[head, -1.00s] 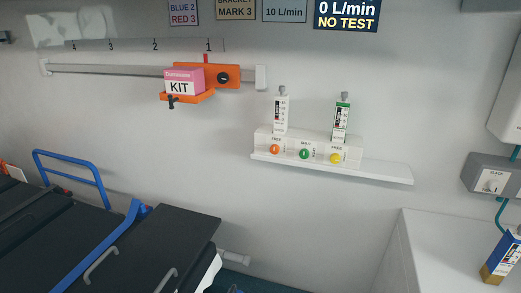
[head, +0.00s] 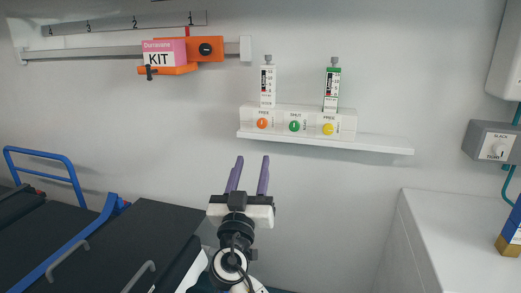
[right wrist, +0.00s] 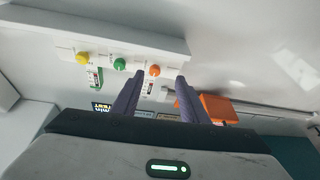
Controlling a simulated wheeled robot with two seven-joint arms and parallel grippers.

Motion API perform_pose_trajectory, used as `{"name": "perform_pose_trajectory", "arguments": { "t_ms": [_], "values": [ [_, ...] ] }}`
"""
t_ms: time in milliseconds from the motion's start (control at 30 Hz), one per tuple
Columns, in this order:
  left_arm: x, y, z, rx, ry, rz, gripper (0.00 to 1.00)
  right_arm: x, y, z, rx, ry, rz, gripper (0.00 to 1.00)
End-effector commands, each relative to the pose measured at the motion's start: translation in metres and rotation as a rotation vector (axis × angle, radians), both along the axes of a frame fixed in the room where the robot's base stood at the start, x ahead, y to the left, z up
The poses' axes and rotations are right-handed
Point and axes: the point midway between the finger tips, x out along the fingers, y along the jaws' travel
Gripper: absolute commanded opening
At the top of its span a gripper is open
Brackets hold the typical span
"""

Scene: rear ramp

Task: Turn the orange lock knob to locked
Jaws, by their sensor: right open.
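The orange lock knob (head: 262,123) is the leftmost of three round knobs on a white block on the wall. The label above it seems to read FREE. My right gripper (head: 251,162) is open and empty, below the block in the head view, its purple fingers pointing up toward the wall. In the right wrist view the orange knob (right wrist: 154,71) shows between and just beyond the fingertips (right wrist: 158,80), with no contact visible. My left gripper is not in view.
A green knob (head: 294,126) marked SHUT and a yellow knob (head: 328,129) sit beside it. A white ledge (head: 370,144) juts out under the block. An orange carriage (head: 205,49) with a pink kit box (head: 164,51) hangs on a rail at upper left. A black stretcher (head: 150,235) stands lower left.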

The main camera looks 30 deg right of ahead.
Motion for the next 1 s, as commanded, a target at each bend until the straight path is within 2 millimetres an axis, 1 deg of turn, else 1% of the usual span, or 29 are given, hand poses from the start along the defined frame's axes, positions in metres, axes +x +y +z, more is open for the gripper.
{"name": "perform_pose_trajectory", "arguments": {
  "t_ms": [33, 100, 167, 267, 500, 700, 800, 1000],
  "values": [
    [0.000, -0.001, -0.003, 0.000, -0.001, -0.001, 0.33, -0.001, -0.001, 0.009, -0.006, -0.033, -0.014, 0.40],
    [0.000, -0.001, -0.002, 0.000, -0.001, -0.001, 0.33, 0.000, -0.004, 0.019, -0.013, -0.057, -0.024, 0.40],
    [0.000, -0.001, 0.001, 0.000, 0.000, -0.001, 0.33, 0.003, -0.008, 0.024, -0.015, -0.063, -0.026, 0.40],
    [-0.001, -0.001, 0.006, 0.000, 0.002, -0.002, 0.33, 0.013, -0.018, 0.032, -0.017, -0.063, -0.026, 0.40],
    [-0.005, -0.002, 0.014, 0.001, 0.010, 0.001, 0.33, 0.042, -0.048, 0.049, -0.018, -0.059, -0.026, 0.40],
    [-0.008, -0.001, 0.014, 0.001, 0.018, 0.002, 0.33, 0.059, -0.064, 0.056, -0.017, -0.059, -0.025, 0.40],
    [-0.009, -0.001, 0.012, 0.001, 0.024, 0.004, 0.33, 0.063, -0.068, 0.058, -0.015, -0.059, -0.023, 0.40],
    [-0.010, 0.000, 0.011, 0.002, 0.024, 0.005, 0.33, 0.064, -0.069, 0.057, -0.015, -0.059, -0.023, 0.40]
  ]
}}
